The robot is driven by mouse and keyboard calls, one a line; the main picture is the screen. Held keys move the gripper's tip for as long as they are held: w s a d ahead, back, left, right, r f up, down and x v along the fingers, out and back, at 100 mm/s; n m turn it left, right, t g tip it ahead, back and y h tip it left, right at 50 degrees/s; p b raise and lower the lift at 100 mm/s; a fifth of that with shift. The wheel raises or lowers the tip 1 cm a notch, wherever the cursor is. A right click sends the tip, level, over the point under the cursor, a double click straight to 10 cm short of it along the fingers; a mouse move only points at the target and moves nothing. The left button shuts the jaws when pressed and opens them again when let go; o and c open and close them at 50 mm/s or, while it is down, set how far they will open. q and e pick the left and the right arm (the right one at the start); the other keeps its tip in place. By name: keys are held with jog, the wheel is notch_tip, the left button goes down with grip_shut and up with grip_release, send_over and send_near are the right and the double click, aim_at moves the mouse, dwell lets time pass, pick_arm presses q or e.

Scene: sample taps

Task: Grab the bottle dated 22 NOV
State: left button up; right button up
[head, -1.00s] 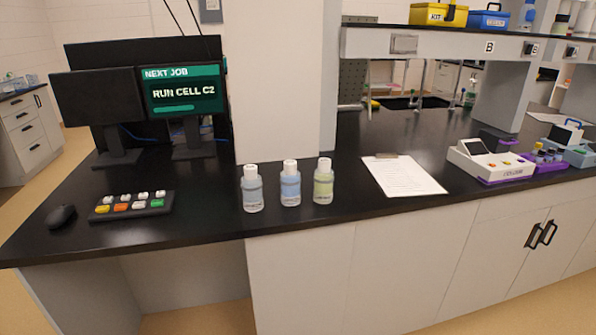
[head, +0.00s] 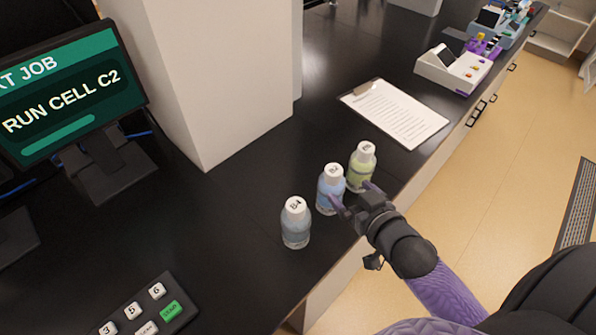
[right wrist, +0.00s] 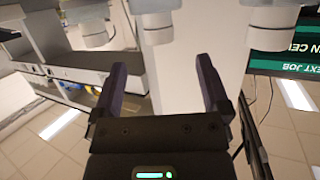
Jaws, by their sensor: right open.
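Three capped bottles stand upright in a row on the black bench: a pale blue left bottle (head: 295,226), a blue middle bottle (head: 330,190) and a yellow-green right bottle (head: 361,168). Their caps carry small marks; no date is readable. My right gripper (head: 353,196) is open and empty, on the bench-edge side of the middle and green bottles. In the right wrist view, the open fingers (right wrist: 161,85) show with the middle bottle's white cap (right wrist: 157,30) beyond the gap between them. The other caps lie to either side. My left gripper is not in view.
A white pillar (head: 215,80) rises behind the bottles. A monitor (head: 75,90) and button pad (head: 148,312) are at the left. A clipboard (head: 398,112) lies beyond the green bottle, with a white device (head: 453,70) farther right. Bench between pillar and bottles is clear.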

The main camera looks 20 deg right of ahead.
aim_at(335, 173)
jog(key=x, duration=0.3)
jog(key=b+x, duration=0.1)
jog(key=x, duration=0.2)
jog(key=b+x, duration=0.1)
jog(key=x, duration=0.3)
jog(key=shift+d+r, duration=0.15)
jog(key=shift+r, duration=0.3)
jog(key=c, duration=1.2)
grip_shut()
